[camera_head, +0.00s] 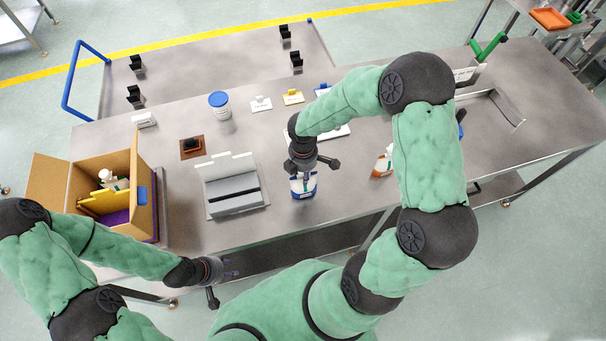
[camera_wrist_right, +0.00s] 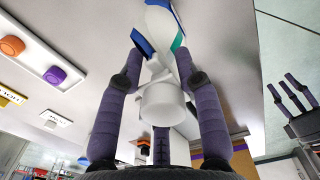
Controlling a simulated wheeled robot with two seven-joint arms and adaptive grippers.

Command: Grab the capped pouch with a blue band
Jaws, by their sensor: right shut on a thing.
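The capped pouch with a blue band (camera_head: 303,186) hangs or stands below my right gripper (camera_head: 302,163), near the front edge of the table. In the right wrist view its white cap (camera_wrist_right: 162,106) and spout sit between the fingers of my right gripper (camera_wrist_right: 160,75), which is shut on it.
An orange-marked pouch (camera_head: 383,162) is to the right. A cardboard box (camera_head: 146,190) with a pouch (camera_head: 113,181) inside stands left. A grey holder (camera_head: 232,190), a blue-lidded tub (camera_head: 220,106) and small labelled signs stand between. A white tray (camera_wrist_right: 42,56) holds orange and purple caps.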

